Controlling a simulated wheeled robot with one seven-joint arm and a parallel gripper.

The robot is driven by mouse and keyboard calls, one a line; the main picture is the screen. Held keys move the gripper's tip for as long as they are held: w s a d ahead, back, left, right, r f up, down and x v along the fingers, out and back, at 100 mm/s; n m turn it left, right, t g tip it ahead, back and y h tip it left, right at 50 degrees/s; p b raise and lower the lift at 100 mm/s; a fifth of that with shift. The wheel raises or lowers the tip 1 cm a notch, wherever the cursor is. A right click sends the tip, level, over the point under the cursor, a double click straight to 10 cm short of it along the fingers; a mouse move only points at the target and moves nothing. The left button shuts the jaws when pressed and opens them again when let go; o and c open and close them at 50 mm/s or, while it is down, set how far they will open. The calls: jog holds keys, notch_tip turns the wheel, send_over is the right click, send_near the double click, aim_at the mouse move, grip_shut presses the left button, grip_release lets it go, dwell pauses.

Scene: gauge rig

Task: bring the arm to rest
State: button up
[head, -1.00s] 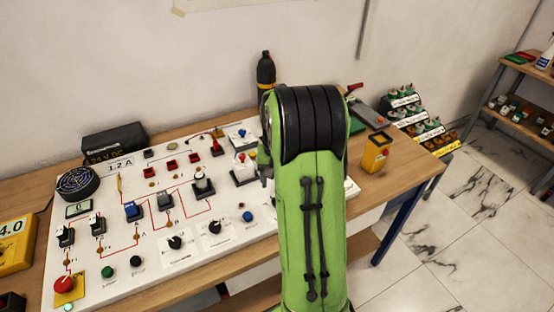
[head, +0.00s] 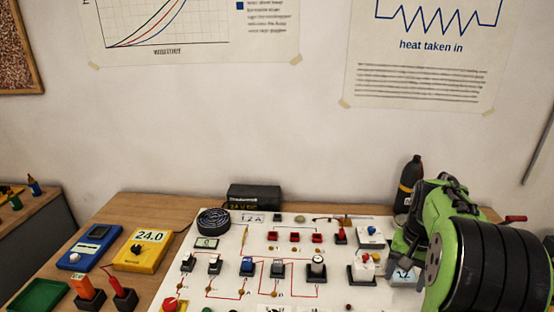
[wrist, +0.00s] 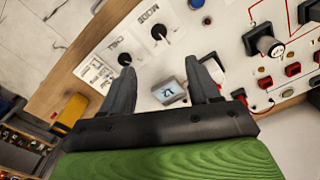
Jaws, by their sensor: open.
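My green and black arm (head: 470,245) stands at the right of the head view, over the right end of a white circuit panel (head: 225,285). My gripper (wrist: 160,68) shows in the wrist view with two dark fingers spread apart. Nothing is held between them. A small grey display (wrist: 169,92) on the panel shows in the gap between the fingers, below them. I cannot tell the exact height of the fingers above the panel. In the head view the arm hides the panel's right end.
A black bottle (head: 409,187) stands behind the arm by the wall. A yellow meter (head: 145,249) reading 24.0, a blue meter (head: 90,246) and a green tray (head: 38,296) are on the bench at left. Knobs and switches stick up from the panel. A black power box (head: 254,198) stands behind it.

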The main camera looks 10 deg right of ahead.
jog(key=s+a+r+n+t, duration=0.1)
jog(key=a+r+n, duration=0.1)
jog(key=a+r, duration=0.4)
jog(key=s+a+n+t, duration=0.4)
jog(key=s+a+n, duration=0.2)
jog(key=s+a, duration=0.9)
jog(key=shift+a+r+n+t, duration=0.25)
jog(key=shift+a+n+t, duration=0.05)
jog(key=shift+a, duration=0.6)
jog(key=shift+o, duration=0.2)
